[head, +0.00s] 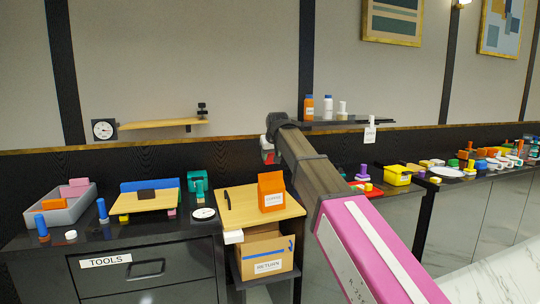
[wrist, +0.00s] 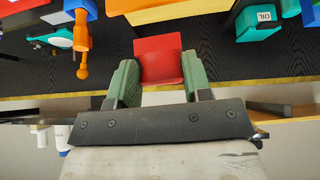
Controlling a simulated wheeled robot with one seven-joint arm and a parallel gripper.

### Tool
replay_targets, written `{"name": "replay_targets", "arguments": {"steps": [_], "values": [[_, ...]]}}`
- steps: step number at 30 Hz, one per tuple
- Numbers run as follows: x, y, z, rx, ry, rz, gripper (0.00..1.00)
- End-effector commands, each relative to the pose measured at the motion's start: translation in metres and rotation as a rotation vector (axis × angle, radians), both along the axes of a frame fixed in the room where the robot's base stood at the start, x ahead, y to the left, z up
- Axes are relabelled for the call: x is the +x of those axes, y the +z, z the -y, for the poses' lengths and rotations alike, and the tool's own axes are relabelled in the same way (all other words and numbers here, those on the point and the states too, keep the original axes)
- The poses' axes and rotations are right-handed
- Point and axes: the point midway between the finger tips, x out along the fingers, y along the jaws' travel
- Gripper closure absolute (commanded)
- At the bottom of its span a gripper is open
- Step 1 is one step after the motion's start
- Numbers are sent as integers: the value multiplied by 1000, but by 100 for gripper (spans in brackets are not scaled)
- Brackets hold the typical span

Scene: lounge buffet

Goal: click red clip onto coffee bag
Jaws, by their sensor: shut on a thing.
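The red clip (wrist: 160,55) is held between the two green fingers of my gripper (wrist: 160,75) in the wrist view. The fingers press on its left and right sides. In the head view my gripper (head: 268,150) is raised at the back edge of the counter, and a bit of red shows there. My arm hides part of it. The orange coffee bag (head: 271,193) stands upright on a small wooden-topped stand (head: 236,215), below my gripper and apart from it. I cannot make out the bag for certain in the wrist view.
A dark wall shelf (head: 350,123) with several bottles is right of my gripper. A wooden wall shelf (head: 160,124) is at left. A black pen (head: 227,199) lies left of the bag. A cardboard box (head: 266,254) sits below. A grey bin (head: 55,210) stands far left.

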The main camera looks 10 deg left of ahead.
Motion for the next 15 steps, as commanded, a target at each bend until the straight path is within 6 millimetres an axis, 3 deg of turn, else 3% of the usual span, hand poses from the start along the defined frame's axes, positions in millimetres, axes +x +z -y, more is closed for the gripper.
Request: {"name": "replay_targets", "arguments": {"steps": [15], "values": [[-2,-3,2,0,1,0,98]]}}
